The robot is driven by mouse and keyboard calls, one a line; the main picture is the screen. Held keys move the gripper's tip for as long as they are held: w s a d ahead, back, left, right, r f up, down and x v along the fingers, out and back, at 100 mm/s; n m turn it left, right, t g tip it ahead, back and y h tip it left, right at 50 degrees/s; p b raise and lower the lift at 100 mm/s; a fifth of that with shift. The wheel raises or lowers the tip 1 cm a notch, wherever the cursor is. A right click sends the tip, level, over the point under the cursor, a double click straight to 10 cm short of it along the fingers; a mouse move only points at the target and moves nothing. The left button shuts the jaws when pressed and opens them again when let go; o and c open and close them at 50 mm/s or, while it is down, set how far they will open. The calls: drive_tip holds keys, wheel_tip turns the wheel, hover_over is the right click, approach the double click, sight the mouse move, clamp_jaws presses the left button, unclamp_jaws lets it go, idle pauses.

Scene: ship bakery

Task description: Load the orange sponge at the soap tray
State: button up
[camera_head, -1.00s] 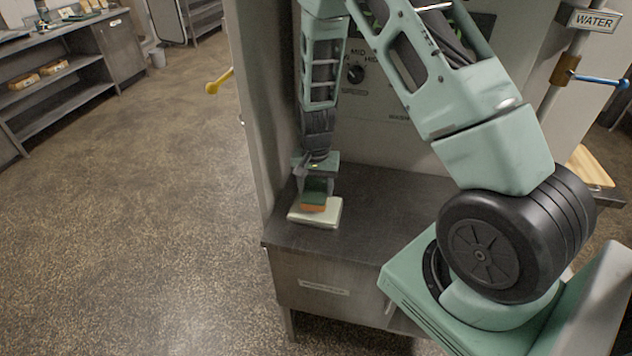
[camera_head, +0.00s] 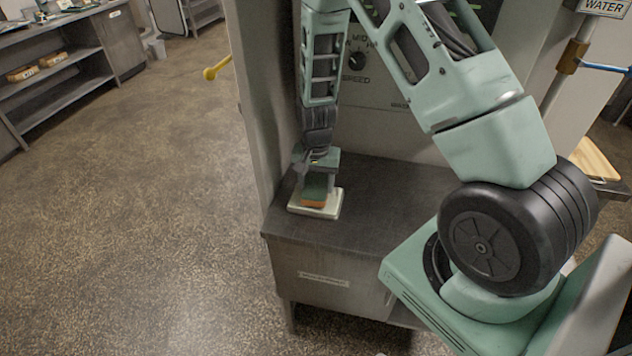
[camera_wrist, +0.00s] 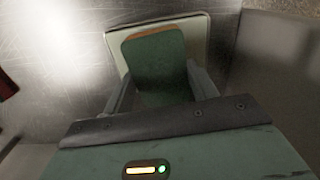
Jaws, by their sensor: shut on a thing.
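The sponge, orange with a green upper layer (camera_head: 315,187), is in my gripper (camera_head: 316,180) over the pale soap tray (camera_head: 332,210) on the dark counter. The wrist view shows the sponge's green top and a strip of its orange edge (camera_wrist: 152,37), with the tray's pale rim (camera_wrist: 117,47) around its far part. My gripper (camera_wrist: 160,85) is shut on the sponge from both sides. The sponge lies within the tray's outline and is very low over it. Its underside is hidden, so I cannot tell whether it touches the tray.
The dark counter (camera_head: 385,205) is clear right of the tray. A tall machine panel with a speed knob (camera_head: 356,61) rises behind it. A yellow handle (camera_head: 217,69) sticks out at left. A wooden board (camera_head: 594,160) lies at right.

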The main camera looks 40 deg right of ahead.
sight(316, 185)
drive_tip(key=shift+f+b, duration=0.4)
drive_tip(key=shift+f, duration=0.15)
idle(1.3)
drive_tip(key=shift+r+p, duration=2.35)
drive_tip(key=shift+r, duration=0.8)
drive_tip(key=shift+s+r+p, duration=0.1)
drive_tip(key=shift+r+p, duration=0.4)
drive_tip(key=shift+r, duration=0.2)
drive_tip(key=shift+d+r, duration=0.1)
drive_tip(key=shift+w+f+b, duration=0.25)
drive_tip(key=shift+f+b, duration=0.65)
drive_tip(key=shift+f, duration=0.15)
drive_tip(key=shift+f+b, duration=0.8)
drive_tip(key=shift+f, duration=0.05)
drive_tip(key=shift+s, duration=0.1)
